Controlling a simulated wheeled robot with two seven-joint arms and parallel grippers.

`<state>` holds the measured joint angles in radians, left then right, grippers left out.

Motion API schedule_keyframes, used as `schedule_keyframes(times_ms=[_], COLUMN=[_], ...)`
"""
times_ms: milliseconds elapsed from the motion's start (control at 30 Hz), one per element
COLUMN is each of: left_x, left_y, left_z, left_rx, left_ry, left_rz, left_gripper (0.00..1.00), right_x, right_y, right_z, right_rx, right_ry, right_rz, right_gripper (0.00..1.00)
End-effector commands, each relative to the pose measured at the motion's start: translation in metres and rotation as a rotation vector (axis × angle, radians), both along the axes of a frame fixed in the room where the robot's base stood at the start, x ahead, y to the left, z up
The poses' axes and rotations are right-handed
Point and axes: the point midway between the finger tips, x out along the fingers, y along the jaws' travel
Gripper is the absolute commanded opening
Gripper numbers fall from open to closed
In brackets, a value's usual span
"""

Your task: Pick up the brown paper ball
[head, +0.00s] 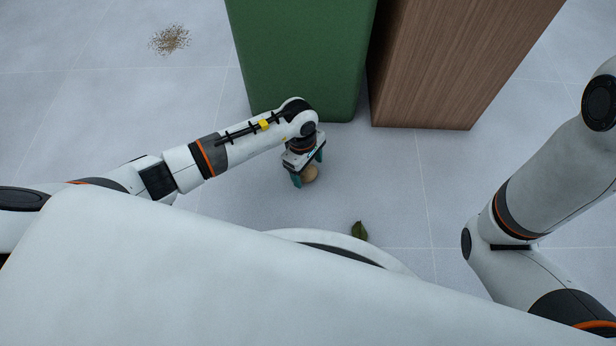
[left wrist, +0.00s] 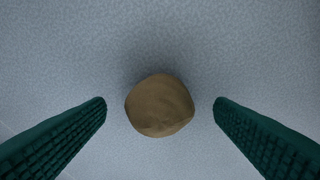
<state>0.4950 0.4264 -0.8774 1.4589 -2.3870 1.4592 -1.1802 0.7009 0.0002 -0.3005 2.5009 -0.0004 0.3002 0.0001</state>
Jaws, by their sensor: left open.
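The brown paper ball (head: 310,174) lies on the grey floor in front of the green block. It also shows in the left wrist view (left wrist: 160,105), centred between the two fingers with a gap on each side. My left gripper (head: 309,171) points down at the ball and is open, with its teal fingers on either side of it. In the left wrist view the ribbed fingers (left wrist: 160,112) are wide apart and touch nothing. In the head view the gripper hides part of the ball. My right arm shows at the right, but its gripper is not in view.
A green block-like container (head: 300,55) and a brown wood-grain box (head: 450,60) stand just behind the gripper. A green leaf (head: 359,231) lies on the floor near my base. A scatter of brown crumbs (head: 170,39) lies at the upper left.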

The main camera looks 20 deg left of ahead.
Motion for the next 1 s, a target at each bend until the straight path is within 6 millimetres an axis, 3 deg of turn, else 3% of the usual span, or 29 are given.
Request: schedule_keyframes(times_ms=[33,300,600,1000], left_x=[-0.0004,-0.0001,-0.0001,0.0003], left_y=[-0.0009,-0.0006,-0.0006,-0.0005], left_z=[-0.0095,-0.0078,-0.0078,-0.0022], left_rx=[-0.001,0.0,0.0,0.0], left_ry=[0.001,0.0,0.0,-0.001], left_rz=[0.001,0.0,0.0,0.0], left_gripper=[0.77,0.76,0.3,0.29], right_x=[0.0001,0.0003,0.0004,0.0006], right_y=[0.0001,0.0001,0.0001,0.0001], right_z=[-0.0086,-0.0067,-0.0067,-0.002], right_rx=[0.0,0.0,0.0,0.0], right_ry=[0.0,0.001,0.001,0.002], right_rz=[0.0,0.0,0.0,0.0], right_gripper=[0.0,0.0,0.0,0.0])
